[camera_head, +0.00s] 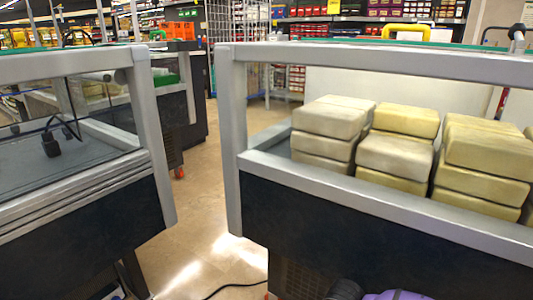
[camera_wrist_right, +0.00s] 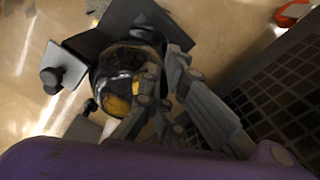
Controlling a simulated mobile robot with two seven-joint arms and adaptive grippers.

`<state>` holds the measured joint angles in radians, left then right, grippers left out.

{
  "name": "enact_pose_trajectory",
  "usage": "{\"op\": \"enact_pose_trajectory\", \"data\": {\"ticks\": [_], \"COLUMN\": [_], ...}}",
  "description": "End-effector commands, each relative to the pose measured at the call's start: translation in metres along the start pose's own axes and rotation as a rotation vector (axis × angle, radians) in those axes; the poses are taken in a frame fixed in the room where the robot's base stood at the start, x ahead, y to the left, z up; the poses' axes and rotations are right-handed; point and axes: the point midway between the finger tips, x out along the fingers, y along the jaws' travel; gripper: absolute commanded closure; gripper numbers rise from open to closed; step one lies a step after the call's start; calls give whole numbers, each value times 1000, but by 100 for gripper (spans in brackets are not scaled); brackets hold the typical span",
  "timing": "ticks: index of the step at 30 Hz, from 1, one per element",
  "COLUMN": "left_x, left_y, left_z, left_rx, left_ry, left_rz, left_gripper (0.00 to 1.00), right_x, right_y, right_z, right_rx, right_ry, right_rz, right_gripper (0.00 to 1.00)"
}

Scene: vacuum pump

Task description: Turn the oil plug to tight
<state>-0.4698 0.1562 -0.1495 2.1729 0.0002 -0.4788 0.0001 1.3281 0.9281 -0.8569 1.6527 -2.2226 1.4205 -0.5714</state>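In the right wrist view a dark, glossy rounded body (camera_wrist_right: 112,68) with yellow patches and grey plates is below the camera; it looks like the pump. A black knob (camera_wrist_right: 50,78) sticks out at its left side. I cannot tell which part is the oil plug. The grey fingers of my right gripper (camera_wrist_right: 165,75) lie over the right side of this body and hide part of it. I cannot tell whether they touch it or how far apart they are. The head view shows neither the pump nor my left gripper.
In the head view a glass-sided case (camera_head: 60,215) stands left, and a dark case with a grey frame (camera_head: 375,225) holds stacked pale boxes (camera_head: 330,118) right. Clear floor (camera_head: 205,200) lies between, with a black cable (camera_head: 235,286). A dark grille (camera_wrist_right: 275,90) is right in the wrist view.

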Motion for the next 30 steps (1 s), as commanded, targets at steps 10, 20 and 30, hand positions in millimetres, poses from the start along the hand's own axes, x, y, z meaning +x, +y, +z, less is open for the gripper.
{"op": "enact_pose_trajectory", "data": {"ticks": [10, 20, 30], "left_x": [-18, -42, -34], "left_y": [-1, -2, 0], "left_z": [-13, -18, -17], "left_rx": [5, -5, -10], "left_ry": [19, 23, 22], "left_rz": [-1, -7, -6], "left_gripper": [100, 100, 100], "right_x": [-30, -62, -60], "right_y": [0, 1, -6], "right_z": [3, 4, 0], "right_rx": [-2, -3, -7], "right_ry": [-6, -8, -1], "right_rz": [-1, 1, -10], "right_gripper": [100, 100, 100]}}
